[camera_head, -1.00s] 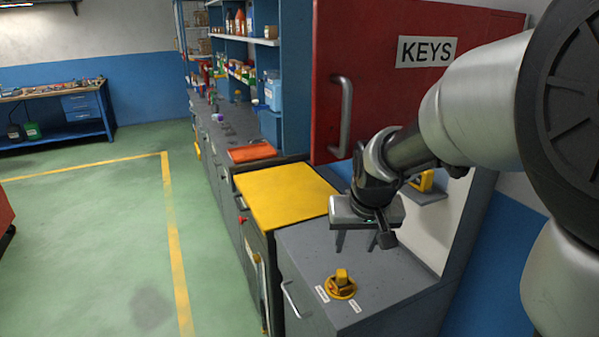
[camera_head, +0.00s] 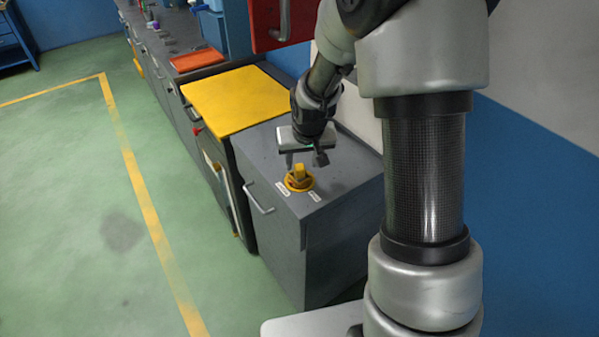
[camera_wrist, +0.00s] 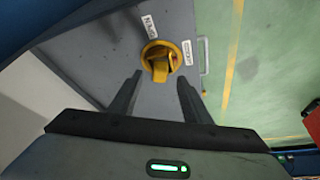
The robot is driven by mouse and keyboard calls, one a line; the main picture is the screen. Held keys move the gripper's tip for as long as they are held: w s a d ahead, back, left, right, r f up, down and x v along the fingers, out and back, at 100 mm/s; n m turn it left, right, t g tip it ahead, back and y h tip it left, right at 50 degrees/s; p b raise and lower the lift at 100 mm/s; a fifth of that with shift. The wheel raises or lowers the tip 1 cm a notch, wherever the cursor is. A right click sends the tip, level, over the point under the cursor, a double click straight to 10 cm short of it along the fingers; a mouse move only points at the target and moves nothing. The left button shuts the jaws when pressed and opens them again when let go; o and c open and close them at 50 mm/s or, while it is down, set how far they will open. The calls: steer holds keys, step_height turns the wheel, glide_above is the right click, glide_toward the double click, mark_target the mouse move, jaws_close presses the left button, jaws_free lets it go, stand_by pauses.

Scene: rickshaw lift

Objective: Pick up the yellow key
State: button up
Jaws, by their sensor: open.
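The yellow key (camera_head: 299,171) stands upright in a round yellow base on top of the grey cabinet (camera_head: 345,165). In the wrist view the yellow key (camera_wrist: 160,67) lies just beyond my fingertips, roughly midway between them. My gripper (camera_head: 306,160) points down, close above and slightly to the right of the key in the head view. Its two fingers (camera_wrist: 158,85) are apart, with nothing held between them. Two small white labels lie beside the base; their text is hard to read.
A yellow-topped cabinet (camera_head: 235,98) stands directly behind the grey one. The red key cabinet door (camera_head: 268,25) with its metal handle hangs above. An orange-red tray (camera_head: 198,60) lies on the far bench. The green floor (camera_head: 70,200) at left is clear.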

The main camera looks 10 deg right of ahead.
mark_target(300, 169)
steer(key=x, duration=0.4)
steer(key=shift+w+f, duration=0.1)
steer(key=shift+f, duration=0.1)
jaws_close()
steer(key=shift+r, duration=0.1)
